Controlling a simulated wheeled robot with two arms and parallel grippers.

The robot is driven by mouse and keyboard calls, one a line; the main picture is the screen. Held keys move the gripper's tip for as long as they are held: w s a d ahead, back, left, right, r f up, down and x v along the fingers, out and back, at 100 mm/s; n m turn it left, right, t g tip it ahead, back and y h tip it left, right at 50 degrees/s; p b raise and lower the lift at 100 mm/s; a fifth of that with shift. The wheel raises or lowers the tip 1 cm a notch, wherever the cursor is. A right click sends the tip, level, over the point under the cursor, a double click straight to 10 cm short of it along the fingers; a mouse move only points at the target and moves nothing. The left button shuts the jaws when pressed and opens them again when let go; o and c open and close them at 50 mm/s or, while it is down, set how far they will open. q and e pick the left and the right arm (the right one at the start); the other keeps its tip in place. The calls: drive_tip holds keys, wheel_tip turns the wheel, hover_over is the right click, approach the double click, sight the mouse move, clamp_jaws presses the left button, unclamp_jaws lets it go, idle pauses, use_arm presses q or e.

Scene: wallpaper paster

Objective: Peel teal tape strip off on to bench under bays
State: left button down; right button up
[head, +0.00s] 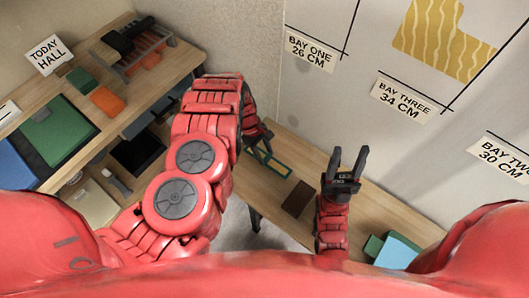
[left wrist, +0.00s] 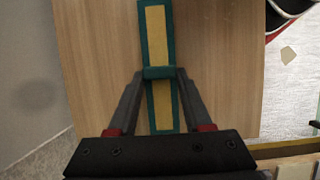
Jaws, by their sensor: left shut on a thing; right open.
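A long teal piece with a yellowish middle (left wrist: 155,35), crossed by a teal bar, shows over wood in the left wrist view. In the head view it appears as a teal outline (head: 275,165) over the bench under the bays (head: 325,200). My left gripper (left wrist: 158,74) is shut on it at the teal crossbar; the head view shows this gripper (head: 261,146) partly behind its arm. I cannot tell if the piece touches the bench. My right gripper (head: 348,160) is open and empty, fingers pointing up in the picture, over the bench.
A brown block (head: 298,198) lies on the bench between the grippers. A light blue and teal item (head: 397,252) is at its right end. Bay signs and a yellow patterned piece (head: 440,40) are on the wall. A loaded shelf (head: 170,85) stands left.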

use_arm(q)
drive_tip(key=shift+f+b, duration=0.55)
drive_tip(key=shift+f, duration=0.15)
drive_tip(key=shift+c, duration=1.2)
unclamp_jaws()
drive_tip(key=shift+r, duration=0.15)
drive_tip(key=p+v, duration=0.1)
drive_tip(key=v, duration=1.6)
drive_tip(key=shift+a, duration=0.1)
